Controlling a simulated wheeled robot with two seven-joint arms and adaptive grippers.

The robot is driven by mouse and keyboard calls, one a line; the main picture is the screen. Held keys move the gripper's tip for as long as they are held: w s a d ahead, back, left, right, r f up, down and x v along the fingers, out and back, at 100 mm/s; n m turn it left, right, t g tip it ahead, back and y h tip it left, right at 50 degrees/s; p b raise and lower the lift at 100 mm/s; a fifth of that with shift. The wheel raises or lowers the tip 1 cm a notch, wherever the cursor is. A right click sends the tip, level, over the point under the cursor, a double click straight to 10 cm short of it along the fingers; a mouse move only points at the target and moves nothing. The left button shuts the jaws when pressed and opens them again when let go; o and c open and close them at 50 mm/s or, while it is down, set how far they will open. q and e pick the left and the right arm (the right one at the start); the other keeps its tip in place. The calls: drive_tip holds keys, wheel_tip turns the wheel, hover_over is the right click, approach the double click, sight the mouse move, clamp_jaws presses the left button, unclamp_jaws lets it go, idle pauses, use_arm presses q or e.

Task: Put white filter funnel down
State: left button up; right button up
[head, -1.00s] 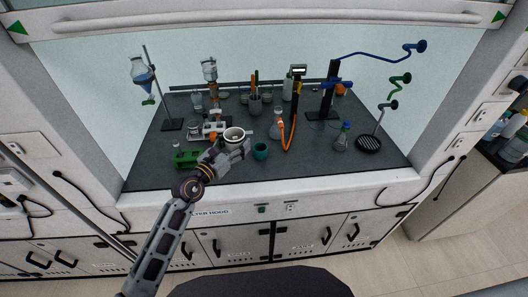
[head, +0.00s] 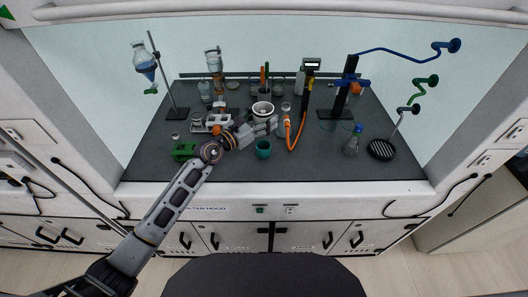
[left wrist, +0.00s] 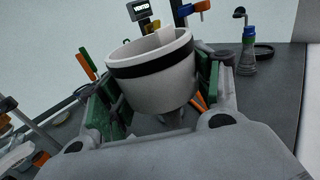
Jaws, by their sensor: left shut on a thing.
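The white filter funnel (head: 262,110) is a wide white cup with a dark band and an open top. It is upright and fills the middle of the left wrist view (left wrist: 150,78). My left gripper (head: 268,126) is shut on it, with the green-padded fingers on either side of its lower part, which is mostly hidden. The funnel is over the middle of the dark hood worktop (head: 320,165). I cannot tell whether it touches anything below. My right gripper is not in view.
A teal cup (head: 263,150) stands just in front of the gripper. An orange hose (head: 297,134) runs down right of the funnel. A green block (head: 184,151) is at the left; a flask (head: 351,143) and black round base (head: 381,150) are at the right. The front right worktop is mostly clear.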

use_arm(q)
drive_tip(key=shift+w+d+f, duration=0.1)
drive_tip(key=shift+f, duration=0.25)
wheel_tip(320, 180, down, 5)
drive_tip(key=shift+r+b, duration=0.1)
drive_tip(key=shift+b, duration=1.15)
drive_tip(key=shift+f, duration=0.4)
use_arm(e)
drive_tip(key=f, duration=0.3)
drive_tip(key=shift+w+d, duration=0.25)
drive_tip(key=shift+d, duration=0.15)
